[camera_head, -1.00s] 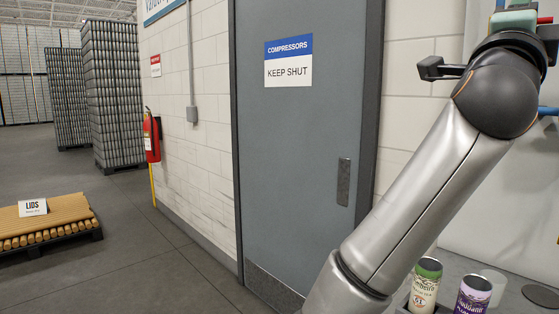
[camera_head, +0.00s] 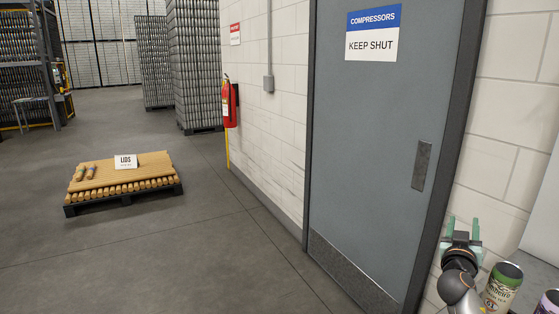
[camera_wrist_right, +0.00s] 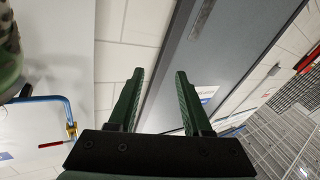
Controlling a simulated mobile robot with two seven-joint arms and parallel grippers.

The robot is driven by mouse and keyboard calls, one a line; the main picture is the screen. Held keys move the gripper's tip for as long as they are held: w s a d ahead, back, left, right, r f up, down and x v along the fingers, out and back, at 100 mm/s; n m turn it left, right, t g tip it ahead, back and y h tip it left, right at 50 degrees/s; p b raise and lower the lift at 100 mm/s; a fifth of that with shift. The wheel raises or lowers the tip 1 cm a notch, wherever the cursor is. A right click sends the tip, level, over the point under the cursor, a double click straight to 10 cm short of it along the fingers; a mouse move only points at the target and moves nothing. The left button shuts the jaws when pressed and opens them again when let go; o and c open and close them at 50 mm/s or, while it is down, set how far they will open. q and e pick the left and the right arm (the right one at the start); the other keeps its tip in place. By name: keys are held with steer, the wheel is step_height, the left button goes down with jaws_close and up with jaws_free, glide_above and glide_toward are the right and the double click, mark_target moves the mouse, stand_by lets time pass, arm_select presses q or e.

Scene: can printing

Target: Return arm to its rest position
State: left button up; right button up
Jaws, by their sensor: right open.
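My right gripper (camera_head: 461,232) is at the lower right of the head view, in front of the wall beside the grey door. Its two green fingers point up, stand apart and hold nothing. In the right wrist view the open fingers (camera_wrist_right: 158,100) show with the wall and door beyond them. A short part of my right arm shows below the gripper in the head view. My left gripper is not in view.
The grey door (camera_head: 385,150) is behind. A pallet of lids (camera_head: 124,180) stands on open floor at left.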

steer(key=w+a+f+n+t+y, duration=0.1)
steer(key=w+a+f+n+y, duration=0.3)
steer(key=a+n+y, duration=0.35)
steer(key=s+a+f+g+y, duration=0.1)
steer(key=s+a+f+y, duration=0.1)
steer(key=s+a+f, duration=0.65)
steer(key=s+a+f+g+y, duration=0.25)
steer(key=s+f, duration=0.25)
steer(key=f, duration=0.6)
steer(key=s+a+f+g, duration=0.1)
steer(key=s+a+f, duration=0.2)
steer(key=s, duration=0.6)
steer(key=s+a+f+g, duration=0.1)
steer(key=s+a+f, duration=0.2)
steer(key=s, duration=0.6)
steer(key=s+a+f+m+g+y, duration=0.1)
steer(key=s+a+f, duration=0.3)
steer(key=s, duration=0.6)
step_height(320, 180, down, 3)
steer(key=shift+r+g, duration=0.1)
steer(key=shift+g, duration=0.35)
